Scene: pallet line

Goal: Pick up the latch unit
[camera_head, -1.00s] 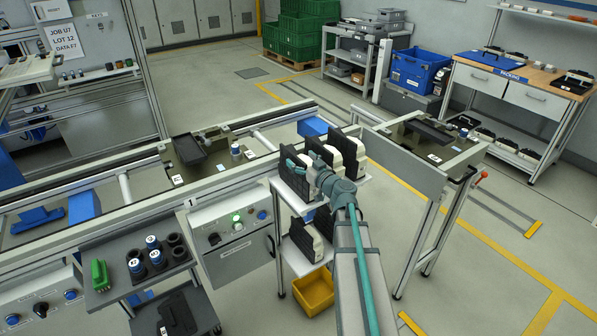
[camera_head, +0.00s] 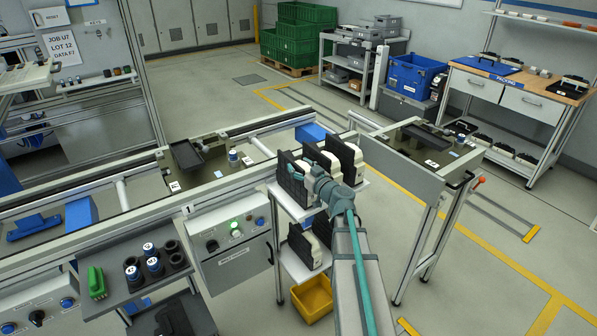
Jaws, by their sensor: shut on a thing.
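Several black-and-white units, which look like the latch units, stand upright side by side on the top shelf of a small white stand (camera_head: 357,187). The left unit (camera_head: 291,180) shows a black plate, and the right unit (camera_head: 345,155) stands behind my wrist. My gripper (camera_head: 316,177) reaches in from the front right and is shut on one of these latch units. My wrist covers the fingertips, so the exact contact and any gap above the shelf cannot be told.
More similar units (camera_head: 308,245) sit on the lower shelf, above a yellow bin (camera_head: 312,298). A conveyor rail (camera_head: 110,222) runs behind the stand at left. A metal side panel (camera_head: 402,165) stands close at right.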

